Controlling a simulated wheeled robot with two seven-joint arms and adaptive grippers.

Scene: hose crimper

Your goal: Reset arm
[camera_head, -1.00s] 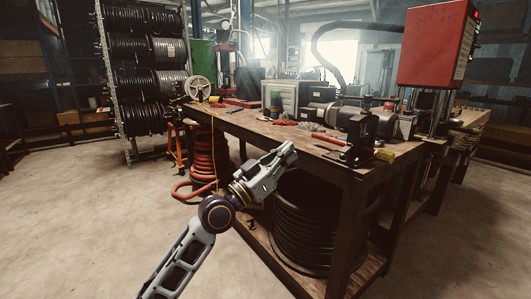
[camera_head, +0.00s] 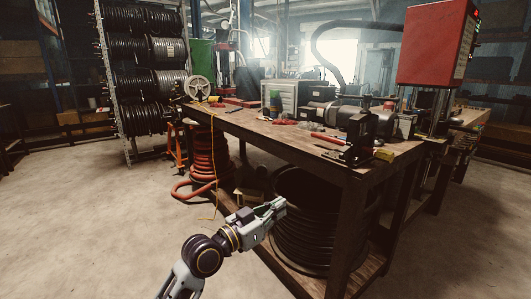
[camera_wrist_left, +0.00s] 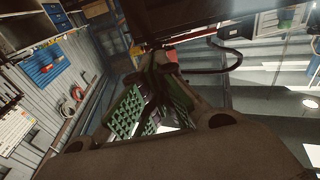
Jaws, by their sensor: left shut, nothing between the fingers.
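My left gripper (camera_head: 272,212) is shut and empty in the head view. It is in front of the workbench (camera_head: 262,129), below the level of its top, and overlaps the black hose coil (camera_head: 305,235) on the lower shelf in the picture. I cannot tell how far it is from the coil. In the left wrist view the gripper's green ridged finger pads (camera_wrist_left: 150,108) show in the middle, with shelves and wall beyond them. My right gripper is in neither view.
An orange hose coil (camera_head: 205,160) stands left of the bench. A hose reel rack (camera_head: 150,70) is at the back left. A red machine (camera_head: 435,45) stands at the right. Tools and a motor (camera_head: 370,120) lie on the bench. The floor at the left is clear.

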